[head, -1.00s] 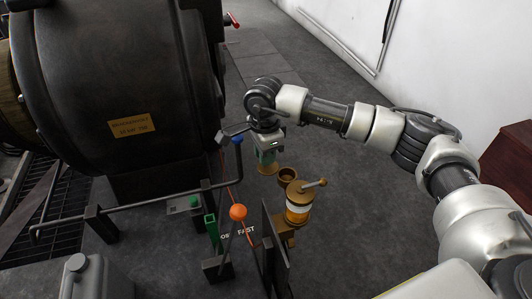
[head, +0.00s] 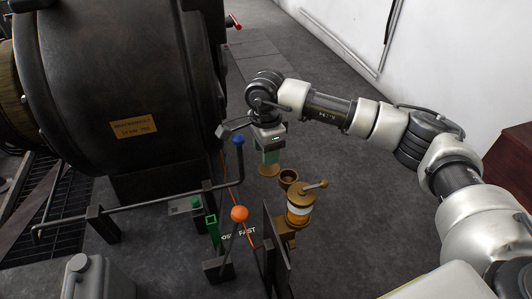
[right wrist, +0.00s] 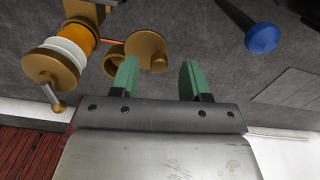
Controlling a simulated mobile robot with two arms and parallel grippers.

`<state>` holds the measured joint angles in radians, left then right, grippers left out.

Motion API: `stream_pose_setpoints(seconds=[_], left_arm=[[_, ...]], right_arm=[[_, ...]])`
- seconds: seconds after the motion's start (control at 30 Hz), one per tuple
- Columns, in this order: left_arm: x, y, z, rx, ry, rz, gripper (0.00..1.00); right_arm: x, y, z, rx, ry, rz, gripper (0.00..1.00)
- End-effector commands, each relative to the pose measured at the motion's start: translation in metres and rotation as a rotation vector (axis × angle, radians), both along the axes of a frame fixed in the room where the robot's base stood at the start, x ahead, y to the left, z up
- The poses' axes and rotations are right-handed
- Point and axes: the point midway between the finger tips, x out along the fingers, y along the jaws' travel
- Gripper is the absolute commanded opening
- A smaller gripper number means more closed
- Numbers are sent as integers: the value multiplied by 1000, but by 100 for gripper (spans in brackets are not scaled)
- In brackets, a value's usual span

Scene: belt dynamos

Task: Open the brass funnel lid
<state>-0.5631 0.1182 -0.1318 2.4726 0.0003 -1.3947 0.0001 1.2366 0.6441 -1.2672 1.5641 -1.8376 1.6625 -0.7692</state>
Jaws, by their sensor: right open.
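A small brass funnel cup (head: 289,176) shows its dark round opening in the head view, so its mouth looks uncovered. A flat brass disc, which looks like the funnel lid (head: 269,171), lies just left of the cup. In the right wrist view the lid (right wrist: 146,43) is a round disc beyond the fingers, and the cup (right wrist: 111,64) is partly behind one finger. My right gripper (head: 270,157) points down above the lid. Its green fingers (right wrist: 158,80) are apart with nothing between them. My left gripper is not in view.
A brass oiler with a side handle (head: 301,207) stands right of the cup. A blue-knobbed lever (head: 238,142) and an orange-knobbed lever (head: 239,213) are close by on the left. A large dark machine (head: 120,80) fills the left. Floor toward the wall is clear.

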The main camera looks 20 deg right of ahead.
Motion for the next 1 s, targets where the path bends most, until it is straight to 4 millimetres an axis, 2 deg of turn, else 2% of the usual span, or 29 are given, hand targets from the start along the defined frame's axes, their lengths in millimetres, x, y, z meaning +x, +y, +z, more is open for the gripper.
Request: stream_pose_setpoints(seconds=[0.03, 0.17, 0.4, 0.6, 1.0], left_arm=[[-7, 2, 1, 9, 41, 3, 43], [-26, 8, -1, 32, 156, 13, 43], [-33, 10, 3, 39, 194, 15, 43], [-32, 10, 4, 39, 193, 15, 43], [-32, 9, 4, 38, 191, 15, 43]], right_arm=[[1, 0, 13, 0, -4, 0, 46], [0, 0, 41, -1, -3, 0, 46], [0, 0, 79, -1, -2, -1, 46], [0, 0, 89, 0, 0, 0, 46], [0, 0, 89, -1, 0, 0, 46]])
